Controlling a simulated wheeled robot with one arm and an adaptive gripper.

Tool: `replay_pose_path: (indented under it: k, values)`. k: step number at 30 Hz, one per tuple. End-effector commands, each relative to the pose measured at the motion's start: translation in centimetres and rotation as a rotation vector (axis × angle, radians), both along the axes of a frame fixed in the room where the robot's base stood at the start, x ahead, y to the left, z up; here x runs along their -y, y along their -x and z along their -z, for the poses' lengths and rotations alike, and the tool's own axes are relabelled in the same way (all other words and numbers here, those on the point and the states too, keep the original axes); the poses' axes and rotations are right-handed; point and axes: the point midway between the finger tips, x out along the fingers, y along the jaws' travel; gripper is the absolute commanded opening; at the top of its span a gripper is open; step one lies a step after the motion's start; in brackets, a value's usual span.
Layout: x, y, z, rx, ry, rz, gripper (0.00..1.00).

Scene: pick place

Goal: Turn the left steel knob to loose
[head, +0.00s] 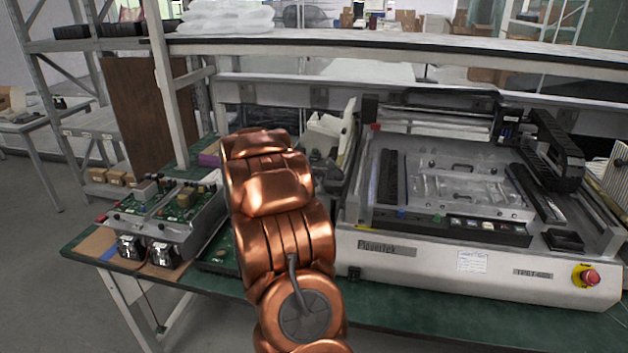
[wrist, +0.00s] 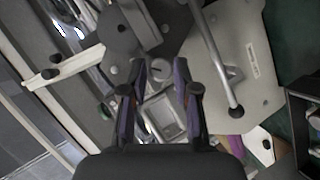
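In the wrist view my gripper (wrist: 160,82) is open, its two dark fingers spread apart. A round steel knob (wrist: 159,69) shows between the fingertips, on a grey metal machine. I cannot tell whether the fingers touch it or how far beyond them it lies. A square metal recess (wrist: 163,116) lies below the knob, between the fingers. I cannot tell for sure whether this is the left knob. In the head view my copper arm hides the gripper and the knob.
A metal lever with a dark round end (wrist: 236,111) lies right of the fingers. In the head view a large white machine (head: 420,258) with a red button (head: 589,278) fills the right of the green bench. A circuit-board unit (head: 165,215) stands left. A shelf (head: 400,42) spans above.

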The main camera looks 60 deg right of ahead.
Motion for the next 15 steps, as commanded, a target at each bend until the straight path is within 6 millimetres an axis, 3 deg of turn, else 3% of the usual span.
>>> replay_pose_path:
  k: [7,15]
  values:
    - [-0.02,-0.01,0.02,0.0,0.0,0.0,0.01]
    - [-0.02,-0.02,0.12,-0.009,0.003,-0.001,0.0]
